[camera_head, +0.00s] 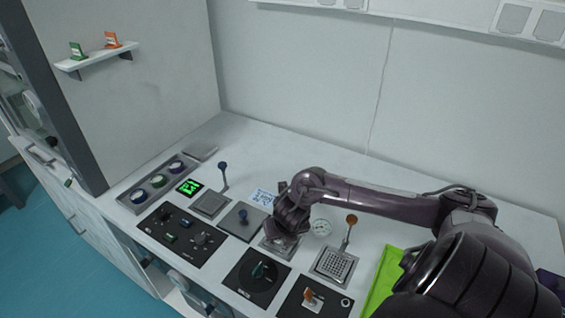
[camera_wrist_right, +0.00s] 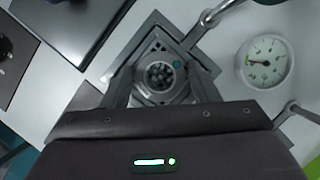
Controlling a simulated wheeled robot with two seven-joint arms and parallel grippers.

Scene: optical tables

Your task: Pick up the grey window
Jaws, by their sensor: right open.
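A square grey metal fixture (camera_head: 268,248) stands on the bench directly under my right gripper (camera_head: 286,226), which hides part of it. In the right wrist view the fixture (camera_wrist_right: 134,92) looks like a tilted square frame around a round port with dark holes. I cannot tell which grey part is the window. My right gripper is open, pointing down over the fixture, with nothing seen held in it. Its dark body fills the bottom of the wrist view and hides the near side of the fixture. My left gripper is not in view.
A round gauge (camera_head: 321,227) and a perforated plate (camera_head: 333,265) with an orange-knobbed lever stand right of the fixture. Black panels (camera_head: 257,279) lie in front. The bench behind is mostly clear.

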